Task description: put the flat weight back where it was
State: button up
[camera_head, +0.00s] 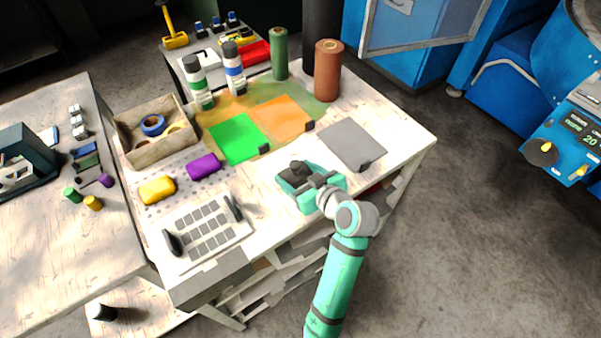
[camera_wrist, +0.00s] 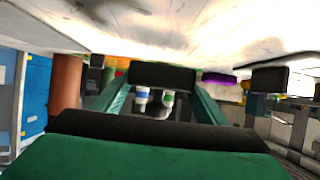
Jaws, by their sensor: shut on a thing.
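My gripper (camera_head: 311,187) is over the near right part of the workbench, its teal fingers closed around a dark flat block with a knob on top, which appears to be the flat weight (camera_head: 295,170). In the wrist view, a dark block (camera_wrist: 163,75) sits between the teal fingers. I cannot tell whether it touches the bench. A grey sheet (camera_head: 350,142) lies right of the gripper. A green sheet (camera_head: 236,138) and an orange sheet (camera_head: 283,117) lie beyond it, each with a small dark piece at a corner.
A purple block (camera_head: 203,167) and a yellow block (camera_head: 157,190) lie left. A grey tray with several squares (camera_head: 207,227) is at the near left. A wooden box (camera_head: 150,152), bottles (camera_head: 195,80) and a brown roll (camera_head: 328,70) stand farther back. Bare bench surrounds the gripper.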

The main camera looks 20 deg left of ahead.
aim_at(301, 185)
jog(key=shift+a+f, duration=0.3)
notch_tip(301, 185, down, 3)
jog(key=shift+w+r, duration=0.1)
jog(key=shift+w, duration=0.1)
jog(key=shift+f, duration=0.2)
jog(key=o, duration=2.1)
jog(key=shift+d+f, duration=0.1)
jog(key=shift+d, duration=0.1)
jog(key=shift+a, duration=0.3)
jog(key=v, duration=1.2)
jog(key=shift+s+d, duration=0.15)
jog(key=shift+s, duration=0.05)
